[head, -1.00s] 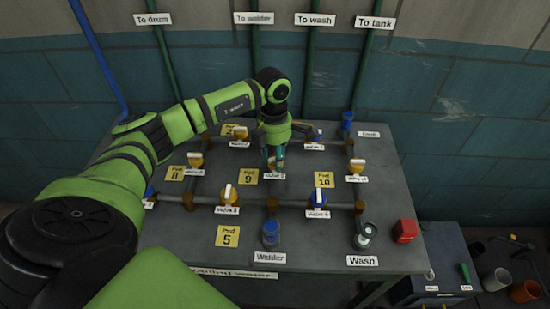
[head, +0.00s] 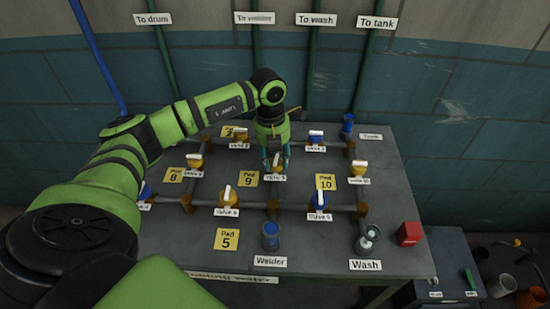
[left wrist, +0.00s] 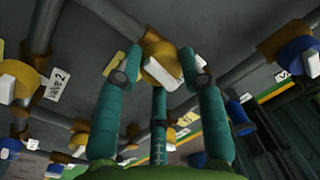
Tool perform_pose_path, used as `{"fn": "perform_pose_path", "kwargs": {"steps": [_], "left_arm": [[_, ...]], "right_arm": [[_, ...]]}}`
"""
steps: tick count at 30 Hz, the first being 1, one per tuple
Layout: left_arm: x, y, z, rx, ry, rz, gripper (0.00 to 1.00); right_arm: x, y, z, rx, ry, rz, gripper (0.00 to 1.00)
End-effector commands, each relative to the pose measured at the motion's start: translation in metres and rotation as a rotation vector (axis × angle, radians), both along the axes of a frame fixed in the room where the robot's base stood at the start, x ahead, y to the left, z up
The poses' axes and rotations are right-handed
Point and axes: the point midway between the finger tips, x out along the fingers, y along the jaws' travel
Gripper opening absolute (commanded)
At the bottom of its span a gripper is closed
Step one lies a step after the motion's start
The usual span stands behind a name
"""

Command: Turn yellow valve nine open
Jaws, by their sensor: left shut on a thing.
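The yellow valve nine (head: 277,168) sits in the middle of the pipework, beside the yellow Pad 9 tag (head: 248,180). The small label below it is hard to read. My left gripper (head: 276,160) reaches down onto this valve from behind and hides much of it in the head view. In the left wrist view the gripper's teal fingers (left wrist: 160,75) are on either side of the yellow valve body with its white handle (left wrist: 185,70). The gripper is shut on the valve. The handle's exact angle to the pipe is hard to tell. My right gripper is not in view.
A red block (head: 409,233) is at the right edge. Pipes run close on several sides of the valve.

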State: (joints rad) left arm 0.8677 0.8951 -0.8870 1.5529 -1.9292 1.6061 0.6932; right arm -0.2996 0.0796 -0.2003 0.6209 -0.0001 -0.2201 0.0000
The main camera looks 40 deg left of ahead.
Motion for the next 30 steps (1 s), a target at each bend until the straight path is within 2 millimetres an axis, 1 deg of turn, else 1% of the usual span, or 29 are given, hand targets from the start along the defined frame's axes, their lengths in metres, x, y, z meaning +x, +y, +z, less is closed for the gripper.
{"fn": "perform_pose_path", "kwargs": {"steps": [6,12,27,28,29,30], "left_arm": [[0.0011,-0.0010,0.0007,-0.004,-0.006,0.108,0.07],[0.0012,-0.0005,0.0011,-0.003,-0.006,0.159,0.07],[0.0016,0.0003,0.0016,-0.001,-0.008,0.175,0.07],[0.0016,0.0005,0.0016,-0.001,-0.008,0.175,0.52],[0.0015,0.0004,0.0016,0.000,-0.008,0.175,0.63],[0.0013,0.0005,0.0015,-0.001,-0.007,0.174,0.63]], "right_arm": [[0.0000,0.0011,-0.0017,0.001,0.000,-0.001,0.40],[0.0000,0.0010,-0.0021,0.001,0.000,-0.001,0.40],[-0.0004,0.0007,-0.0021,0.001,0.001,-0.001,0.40],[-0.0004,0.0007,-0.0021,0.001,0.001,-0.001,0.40],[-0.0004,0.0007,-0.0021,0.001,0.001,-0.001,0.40],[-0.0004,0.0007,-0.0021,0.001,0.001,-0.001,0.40]]}}
